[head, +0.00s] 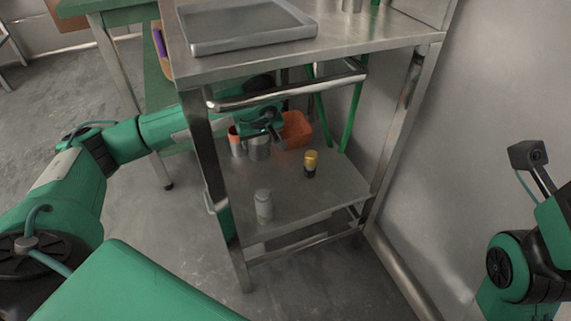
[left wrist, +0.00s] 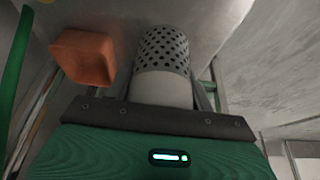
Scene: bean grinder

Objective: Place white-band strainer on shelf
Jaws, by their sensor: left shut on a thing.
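The white-band strainer (left wrist: 163,62), a grey perforated cylinder with a plain white band, sits between the fingers of my left gripper (left wrist: 163,95) in the left wrist view. The gripper is shut on it around the white band. In the head view my left gripper (head: 262,130) reaches in under the metal tabletop, over the back left of the lower shelf (head: 310,195). A grey cylinder (head: 259,149) shows just under it, probably the strainer; whether it touches the shelf I cannot tell. Part of my right arm shows at the right edge, without its fingers.
An orange container (head: 296,130) stands at the shelf's back; it also shows in the left wrist view (left wrist: 82,57). An orange-topped cylinder (head: 236,141), a yellow-topped jar (head: 310,164) and a grey shaker (head: 264,206) are on the shelf. A leg and rail (head: 290,92) border my arm.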

